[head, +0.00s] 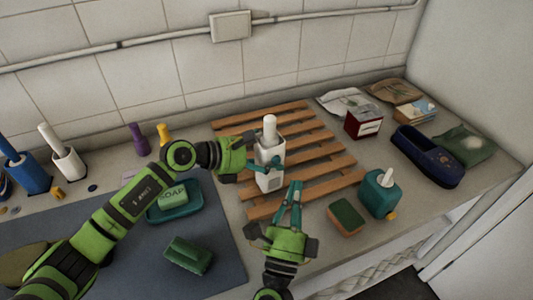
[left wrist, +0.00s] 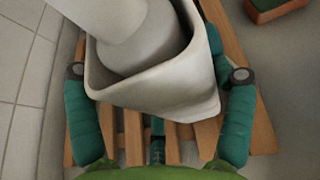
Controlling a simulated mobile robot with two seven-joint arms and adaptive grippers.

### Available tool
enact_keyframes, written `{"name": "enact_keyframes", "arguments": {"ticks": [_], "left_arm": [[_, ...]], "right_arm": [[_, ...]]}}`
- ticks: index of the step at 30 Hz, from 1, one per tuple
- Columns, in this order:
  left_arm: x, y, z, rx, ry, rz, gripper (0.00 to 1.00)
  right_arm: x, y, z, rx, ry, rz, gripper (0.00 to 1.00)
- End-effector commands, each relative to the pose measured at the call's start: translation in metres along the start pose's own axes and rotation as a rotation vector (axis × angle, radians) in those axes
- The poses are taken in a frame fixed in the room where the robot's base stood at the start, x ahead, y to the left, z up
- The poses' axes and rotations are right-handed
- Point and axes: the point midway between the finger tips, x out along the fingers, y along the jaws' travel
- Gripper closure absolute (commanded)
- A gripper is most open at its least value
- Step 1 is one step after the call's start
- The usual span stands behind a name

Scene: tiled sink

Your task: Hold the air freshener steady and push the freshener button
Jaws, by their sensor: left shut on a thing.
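The air freshener (head: 269,168) is a white upright holder with a rounded white cylinder standing out of its top, on the wooden slatted rack. It also fills the top of the left wrist view (left wrist: 165,95). My left gripper (head: 262,163) comes in from the left and is shut around the holder's body, its teal fingers on either side. My right gripper (head: 295,190) is in front and slightly right of the holder, lower in the picture. Its teal fingers point up and away, close together, with nothing seen between them. Whether they touch the holder is unclear.
The wooden rack (head: 335,162) lies under the holder. A sponge (head: 346,216) and a teal pump bottle (head: 379,196) stand close to the right gripper. A soap dish (head: 184,211) is under the left arm.

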Motion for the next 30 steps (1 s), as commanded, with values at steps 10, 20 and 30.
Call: {"name": "enact_keyframes", "arguments": {"ticks": [10,20,30], "left_arm": [[0.001,-0.001,-0.004,0.000,0.008,-0.002,0.14],[0.000,0.000,-0.001,0.000,0.003,-0.001,0.00],[-0.032,0.001,-0.001,0.003,0.003,0.002,0.00]], "right_arm": [[-0.004,-0.003,-0.003,0.000,0.000,0.000,1.00],[-0.004,-0.003,-0.002,0.001,0.000,0.000,1.00],[-0.004,-0.003,-0.002,0.001,0.000,0.000,1.00]]}}
